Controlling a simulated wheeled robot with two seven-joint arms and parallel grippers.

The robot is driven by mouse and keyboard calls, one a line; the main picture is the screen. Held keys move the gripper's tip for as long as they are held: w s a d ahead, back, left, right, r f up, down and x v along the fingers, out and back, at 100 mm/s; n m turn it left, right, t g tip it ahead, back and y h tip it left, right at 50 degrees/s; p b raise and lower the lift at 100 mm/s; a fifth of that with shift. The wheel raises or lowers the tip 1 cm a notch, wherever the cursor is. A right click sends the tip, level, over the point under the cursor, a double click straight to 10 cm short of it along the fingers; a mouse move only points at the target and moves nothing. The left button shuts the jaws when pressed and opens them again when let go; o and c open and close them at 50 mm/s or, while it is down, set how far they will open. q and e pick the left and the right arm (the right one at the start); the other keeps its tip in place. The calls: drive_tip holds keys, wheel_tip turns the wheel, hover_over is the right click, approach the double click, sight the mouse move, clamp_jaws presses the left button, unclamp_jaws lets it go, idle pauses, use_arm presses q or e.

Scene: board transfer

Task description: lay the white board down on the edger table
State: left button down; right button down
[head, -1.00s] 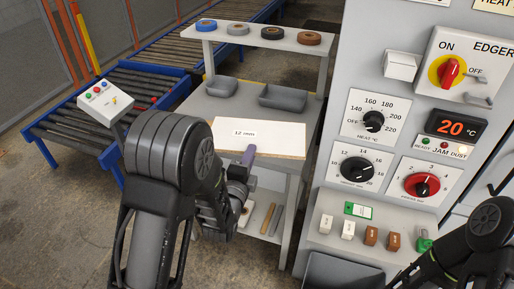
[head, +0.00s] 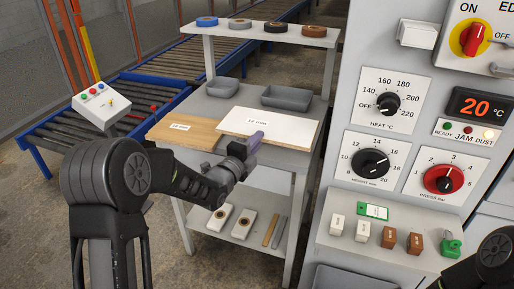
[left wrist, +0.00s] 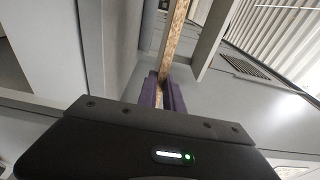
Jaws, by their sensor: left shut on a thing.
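The white board (head: 290,126), labelled 12 mm, has a pale top and a brown chipboard edge. It is level or nearly so over the middle shelf of a grey rack; I cannot tell whether it touches the shelf. My left gripper (head: 254,142) is shut on its near edge. In the left wrist view, the purple fingers (left wrist: 164,92) close around the board's chipboard edge (left wrist: 174,40). My right gripper is out of view; only part of that arm shows at the lower right. I cannot identify the edger table's surface in these views.
A second board (head: 180,130), labelled 18 mm, lies left of the white board. Two grey trays (head: 287,97) sit behind. Tape rolls (head: 274,27) stand on the top shelf. The edger's control panel (head: 400,130) rises close on the right. A roller conveyor (head: 60,125) is at left.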

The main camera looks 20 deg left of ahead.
use_arm(q)
wheel_tip(320, 180, down, 7)
drive_tip(key=b, duration=0.2)
idle(0.7)
drive_tip(key=shift+s+f, duration=0.1)
drive_tip(key=shift+f, duration=0.1)
